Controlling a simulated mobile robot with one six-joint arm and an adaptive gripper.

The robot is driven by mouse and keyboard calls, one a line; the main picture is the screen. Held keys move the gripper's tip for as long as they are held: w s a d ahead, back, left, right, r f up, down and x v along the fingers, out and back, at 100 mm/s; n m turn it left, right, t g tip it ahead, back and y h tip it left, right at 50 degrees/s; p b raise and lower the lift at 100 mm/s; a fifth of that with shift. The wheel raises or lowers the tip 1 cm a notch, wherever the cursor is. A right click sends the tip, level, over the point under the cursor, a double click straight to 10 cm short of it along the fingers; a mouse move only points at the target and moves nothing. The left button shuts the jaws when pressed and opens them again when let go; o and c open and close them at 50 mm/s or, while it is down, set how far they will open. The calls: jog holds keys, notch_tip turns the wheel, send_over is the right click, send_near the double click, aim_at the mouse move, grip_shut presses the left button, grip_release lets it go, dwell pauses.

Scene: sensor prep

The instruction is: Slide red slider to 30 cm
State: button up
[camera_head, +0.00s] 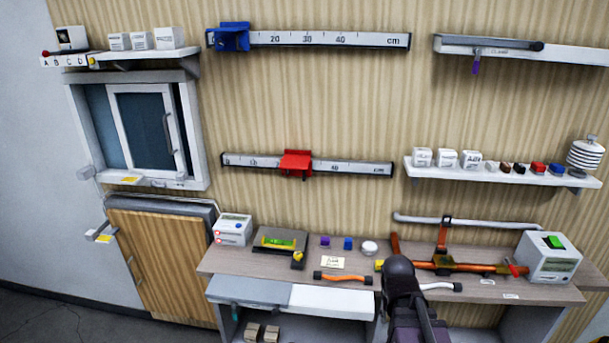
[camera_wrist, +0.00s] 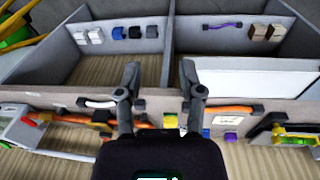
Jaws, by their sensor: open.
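The red slider (camera_head: 296,165) sits on the lower wall rail (camera_head: 355,167), near the middle of its cm scale. It covers part of the scale between the marks that look like 10 and 40, so its exact reading is hidden. My gripper (camera_wrist: 160,72) is open and empty in the wrist view, over the workbench front. The red slider and its rail are not in the wrist view. In the head view my dark arm (camera_head: 402,285) is in front of the bench, below and right of the slider, well apart from it. Its fingers cannot be made out there.
A blue slider (camera_head: 231,38) is at the left end of the upper rail (camera_head: 375,40). A shelf (camera_head: 480,176) with small blocks is right of the lower rail. The workbench (camera_head: 230,262) below holds orange pipes (camera_head: 470,267) and a white box (camera_head: 550,257). The wall around the slider is clear.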

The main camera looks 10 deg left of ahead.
jog(key=w+a+r+m+t+h, duration=0.2)
jog(key=w+r+t+h, duration=0.15)
jog(key=w, duration=0.65)
jog(key=t+p, duration=0.2)
jog(key=t, duration=1.1)
send_near(304, 172)
jog(key=s, duration=0.3)
jog(key=shift+s+a+f+y, duration=0.15)
jog(key=shift+a+f+y, duration=0.2)
jog(key=shift+f, duration=0.15)
jog(key=x, duration=1.3)
jog(key=shift+w+d+r, duration=0.1)
jog(key=shift+w+d, duration=0.05)
jog(key=shift+w, duration=0.25)
grip_shut()
